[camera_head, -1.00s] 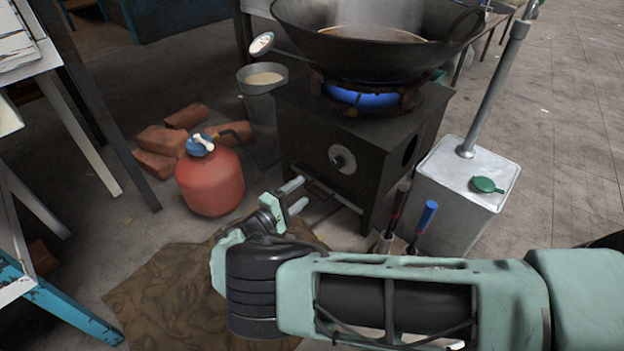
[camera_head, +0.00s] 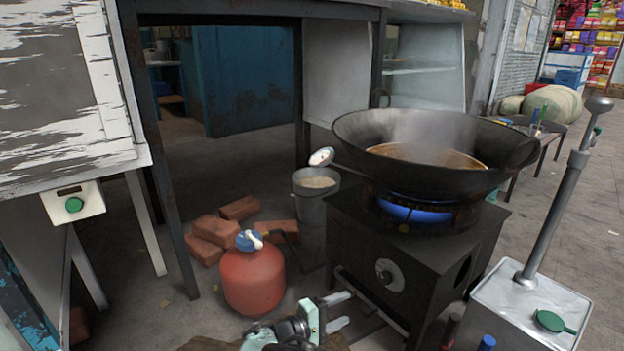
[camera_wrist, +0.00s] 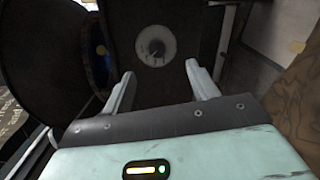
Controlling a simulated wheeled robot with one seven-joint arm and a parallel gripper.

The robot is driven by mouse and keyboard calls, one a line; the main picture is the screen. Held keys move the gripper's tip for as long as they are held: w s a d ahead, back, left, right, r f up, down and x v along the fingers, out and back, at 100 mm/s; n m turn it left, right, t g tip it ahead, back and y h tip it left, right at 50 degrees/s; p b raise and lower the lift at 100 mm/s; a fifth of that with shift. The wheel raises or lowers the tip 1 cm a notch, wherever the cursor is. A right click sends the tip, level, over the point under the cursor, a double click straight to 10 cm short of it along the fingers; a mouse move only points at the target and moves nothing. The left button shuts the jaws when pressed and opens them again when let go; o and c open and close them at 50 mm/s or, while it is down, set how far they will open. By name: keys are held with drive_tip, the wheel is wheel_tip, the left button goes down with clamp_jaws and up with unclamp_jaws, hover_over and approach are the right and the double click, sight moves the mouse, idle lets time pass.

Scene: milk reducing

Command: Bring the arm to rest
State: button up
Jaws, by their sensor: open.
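My gripper (camera_head: 341,311) shows at the bottom of the head view, low in front of the black stove (camera_head: 400,267). Its two pale fingers are apart with nothing between them. In the wrist view my gripper (camera_wrist: 157,82) is also open and empty, facing the dark stove front with its round knob (camera_wrist: 155,45). That knob also shows in the head view (camera_head: 390,275). Most of my arm is below the head view's lower edge.
A wok (camera_head: 430,150) steams over a blue flame. A red gas bottle (camera_head: 252,277) stands left of my gripper, with bricks (camera_head: 215,232) and a bucket (camera_head: 314,183) behind. A metal can (camera_head: 535,308) with a long handle stands at right. A worn white cabinet (camera_head: 65,85) is at left.

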drive_tip(key=s+d+r+g+y+p, duration=0.1)
drive_tip(key=s+d+r+g+y, duration=0.3)
drive_tip(key=s+r, duration=0.7)
drive_tip(key=s+r+g+y+p, duration=0.2)
drive_tip(key=s+r+y, duration=0.4)
drive_tip(key=s+r, duration=0.45)
drive_tip(key=s+d+r+g+y+p, duration=0.1)
drive_tip(key=s+d+r+g+y, duration=0.3)
drive_tip(key=s+r, duration=0.7)
wheel_tip(320, 180, up, 39)
drive_tip(key=a+t+y+p, duration=0.1)
drive_tip(key=p, duration=3.7)
drive_tip(key=shift+w+a+f+m+t, duration=0.2)
drive_tip(key=shift+w+m+t, duration=0.1)
drive_tip(key=shift+m, duration=0.1)
